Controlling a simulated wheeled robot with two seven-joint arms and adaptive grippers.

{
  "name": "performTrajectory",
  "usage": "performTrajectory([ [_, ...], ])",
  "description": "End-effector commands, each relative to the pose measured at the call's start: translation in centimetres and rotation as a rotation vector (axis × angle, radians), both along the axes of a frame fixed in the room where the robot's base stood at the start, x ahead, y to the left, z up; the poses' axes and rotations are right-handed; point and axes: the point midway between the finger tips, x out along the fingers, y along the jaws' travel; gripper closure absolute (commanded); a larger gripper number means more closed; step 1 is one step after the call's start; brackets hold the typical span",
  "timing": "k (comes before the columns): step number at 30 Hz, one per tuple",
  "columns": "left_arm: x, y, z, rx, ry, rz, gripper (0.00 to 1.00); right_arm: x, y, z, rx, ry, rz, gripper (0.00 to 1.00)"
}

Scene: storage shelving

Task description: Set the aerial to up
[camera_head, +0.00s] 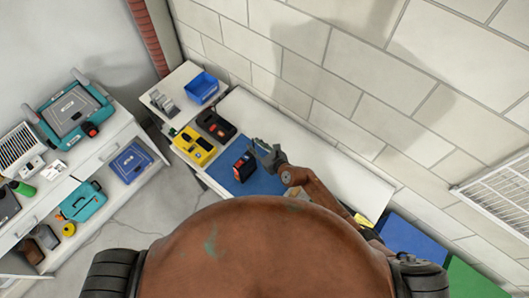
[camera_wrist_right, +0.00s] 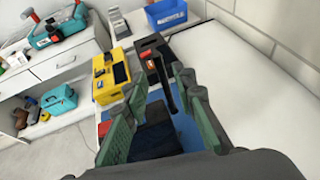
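A small black device with a red-orange face (camera_head: 243,167) sits on a blue mat (camera_head: 265,183) on the white bench. In the right wrist view its dark body (camera_wrist_right: 152,138) lies between my fingers, partly hidden. A thin black rod (camera_wrist_right: 168,88), apparently its aerial, extends from near the body toward the black case behind; I cannot tell its exact angle. My right gripper (camera_head: 264,152) is just right of the device. Its green fingers (camera_wrist_right: 160,118) are spread, one either side of the device, with no clear grip. My left gripper is not in view.
A yellow device (camera_head: 195,147) and a black case (camera_head: 215,125) stand close behind the small device. A blue bin (camera_head: 201,88) is at the bench's far end. A block wall runs along the right. The white bench (camera_head: 345,183) right of the mat is mostly clear.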

Motion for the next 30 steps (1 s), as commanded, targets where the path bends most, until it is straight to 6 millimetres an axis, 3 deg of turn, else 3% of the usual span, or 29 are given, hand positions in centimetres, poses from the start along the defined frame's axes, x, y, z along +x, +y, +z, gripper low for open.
performTrajectory([
  [9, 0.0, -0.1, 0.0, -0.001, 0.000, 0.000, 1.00, -4.4, -4.0, 2.3, -0.001, 0.000, -0.003, 0.75],
  [15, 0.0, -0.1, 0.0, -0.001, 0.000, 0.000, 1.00, -6.2, -5.6, 3.3, -0.003, 0.000, -0.001, 0.75],
  [30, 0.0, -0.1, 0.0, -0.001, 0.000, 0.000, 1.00, -6.8, -6.0, 3.6, -0.003, 0.000, 0.000, 0.75],
])
